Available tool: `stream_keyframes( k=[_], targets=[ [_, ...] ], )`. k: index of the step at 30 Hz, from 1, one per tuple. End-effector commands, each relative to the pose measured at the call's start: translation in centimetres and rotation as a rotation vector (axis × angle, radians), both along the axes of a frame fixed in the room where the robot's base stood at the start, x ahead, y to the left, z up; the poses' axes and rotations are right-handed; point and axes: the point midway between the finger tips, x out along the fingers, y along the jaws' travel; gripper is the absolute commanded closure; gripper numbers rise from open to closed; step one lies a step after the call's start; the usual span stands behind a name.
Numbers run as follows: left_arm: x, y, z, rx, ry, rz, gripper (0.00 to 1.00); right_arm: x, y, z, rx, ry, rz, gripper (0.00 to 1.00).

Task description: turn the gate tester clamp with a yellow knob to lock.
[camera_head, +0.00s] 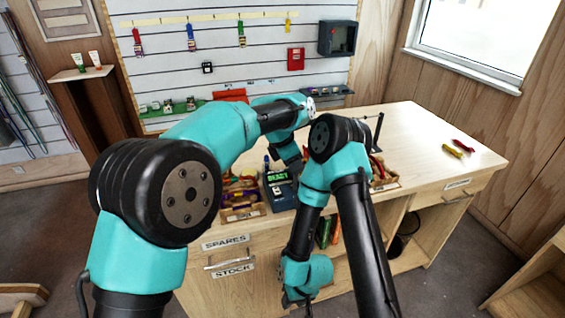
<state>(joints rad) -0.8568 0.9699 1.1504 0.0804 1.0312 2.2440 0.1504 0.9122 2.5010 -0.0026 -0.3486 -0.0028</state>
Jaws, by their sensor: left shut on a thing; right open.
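The gate tester (279,192) is a dark box with a lit green display, standing near the front edge of the workbench between two wooden bins. My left gripper (297,168) is shut at the back of the tester, just below my turquoise wrist. The clamp and its yellow knob cannot be made out; my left wrist and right arm cover that area. What is between the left fingers is too small and hidden to see. My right gripper (297,301) is open, low in front of the bench, apart from the tester.
Wooden bins with gear (240,213) and (384,183) flank the tester. A dark upright post (378,130) stands on the workbench (425,125). The bench's right part has free room.

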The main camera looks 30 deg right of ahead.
Motion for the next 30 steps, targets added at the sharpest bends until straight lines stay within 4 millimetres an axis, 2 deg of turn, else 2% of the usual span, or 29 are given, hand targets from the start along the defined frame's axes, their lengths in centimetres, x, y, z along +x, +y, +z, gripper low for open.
stream_keyframes(
  k=[10, 11, 18, 26, 30],
  targets=[
    [-0.02, -0.01, 0.02, 0.001, 0.000, 0.001, 1.00, 0.00, 0.00, 0.00, 0.000, 0.000, 0.000, 0.58],
    [-0.02, -0.01, 0.02, 0.001, 0.000, 0.001, 0.64, 0.00, 0.00, -0.01, 0.000, 0.000, 0.000, 0.58],
    [-0.01, -0.02, 0.01, 0.000, 0.000, 0.001, 0.41, 0.00, 0.01, -0.01, 0.000, 0.000, 0.000, 0.58],
    [-0.01, 0.01, 0.06, 0.000, 0.000, 0.001, 0.41, 0.00, 0.01, -0.01, 0.000, 0.000, 0.000, 0.58],
    [0.06, 0.24, 0.73, -0.001, 0.000, 0.001, 0.41, 0.00, 0.01, -0.01, 0.000, 0.000, 0.000, 0.58]
  ],
)
